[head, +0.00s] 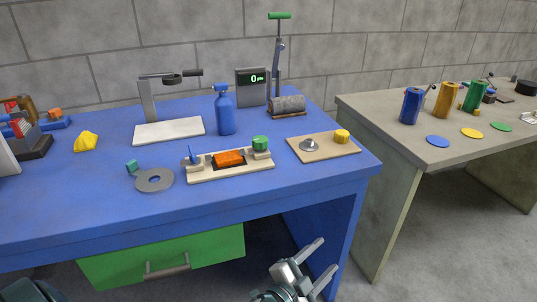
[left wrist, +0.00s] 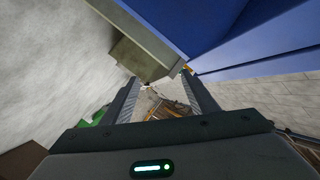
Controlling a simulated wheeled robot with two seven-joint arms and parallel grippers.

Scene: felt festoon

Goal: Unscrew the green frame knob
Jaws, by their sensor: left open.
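The green frame knob (head: 260,143) is a round green cap at the right end of a cream frame (head: 230,174) on the blue table. An orange block (head: 229,158) sits in the middle of the frame, and a blue knob (head: 193,155) stands at its left end. My left gripper (head: 327,254) is open and empty in front of the table, low and to the right of the knob, well apart from it. Its open fingers also show in the left wrist view (left wrist: 160,80). The knob cannot be made out there. My right gripper is not seen.
A wooden board (head: 322,152) with a yellow knob (head: 342,136) lies right of the frame. The blue table's front edge (head: 225,205) lies between gripper and frame. A grey table (head: 375,118) stands right.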

